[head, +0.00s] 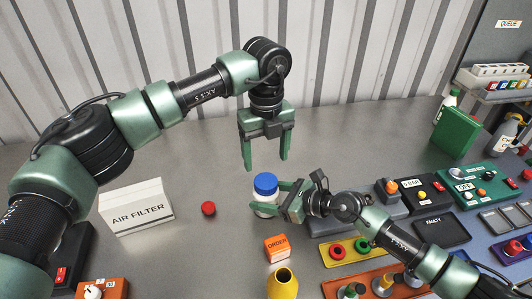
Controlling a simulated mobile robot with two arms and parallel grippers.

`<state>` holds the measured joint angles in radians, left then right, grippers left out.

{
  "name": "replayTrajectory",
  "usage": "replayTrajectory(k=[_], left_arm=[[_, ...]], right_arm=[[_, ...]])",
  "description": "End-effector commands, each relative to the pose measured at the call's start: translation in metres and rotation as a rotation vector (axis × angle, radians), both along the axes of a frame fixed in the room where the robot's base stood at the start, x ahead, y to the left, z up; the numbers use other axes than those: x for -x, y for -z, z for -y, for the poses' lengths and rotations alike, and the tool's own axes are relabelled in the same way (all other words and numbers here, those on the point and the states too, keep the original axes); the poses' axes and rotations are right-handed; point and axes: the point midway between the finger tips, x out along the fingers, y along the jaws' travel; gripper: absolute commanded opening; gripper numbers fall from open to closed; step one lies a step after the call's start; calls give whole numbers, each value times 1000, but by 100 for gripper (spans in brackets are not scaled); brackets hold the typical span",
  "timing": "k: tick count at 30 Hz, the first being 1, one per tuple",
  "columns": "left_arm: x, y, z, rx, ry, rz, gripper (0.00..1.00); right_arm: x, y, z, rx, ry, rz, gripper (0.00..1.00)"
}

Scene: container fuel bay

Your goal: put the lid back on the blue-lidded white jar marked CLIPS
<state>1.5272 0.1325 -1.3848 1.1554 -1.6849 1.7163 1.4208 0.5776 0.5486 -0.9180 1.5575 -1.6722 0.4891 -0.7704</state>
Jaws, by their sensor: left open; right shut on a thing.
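The white jar (265,198) stands on the grey bench with the blue lid (265,183) on its top. From here I cannot tell if the lid is fully seated, and the jar's marking is not readable. My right gripper (266,200) comes in from the right and is shut on the jar's white body, below the lid. My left gripper (265,163) points down above the jar, its two green fingers open and empty. Its tips are a little higher than the lid and apart from it.
A small red round thing (208,208) and an AIR FILTER box (137,210) are left of the jar. An orange ORDER block (277,248) and a yellow pot (283,282) are in front. Control boxes and trays crowd the right. The bench behind the jar is clear.

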Motion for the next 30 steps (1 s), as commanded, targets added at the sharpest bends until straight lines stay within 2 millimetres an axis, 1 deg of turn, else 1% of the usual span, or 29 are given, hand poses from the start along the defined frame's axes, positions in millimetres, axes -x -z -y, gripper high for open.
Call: replayTrajectory(k=[1, 3, 6, 10, 15, 24, 27, 30], left_arm=[[0, -1, 0, 0, -98, 0, 72], [0, -1, 0, 0, -229, 0, 72], [0, -2, 0, 1, -382, 0, 72], [0, -3, 0, 1, -511, 0, 72], [0, -3, 0, 0, -573, -1, 72], [0, -3, 0, 0, -573, -2, 72], [0, 3, 0, 0, -573, -2, 72], [1, 15, -1, -2, -572, -5, 72]], right_arm=[[0, 0, 0, 1, 1, 1, 0], [0, 0, 0, 1, 1, 1, 0], [0, 0, 0, 1, 1, 1, 0], [0, 0, 0, 0, 1, 2, 0], [0, 0, 0, 0, 1, 2, 0], [0, 0, 0, 0, 1, 2, 0], [0, 0, 0, 0, 1, 2, 0], [0, 0, 0, 0, 1, 2, 0]])
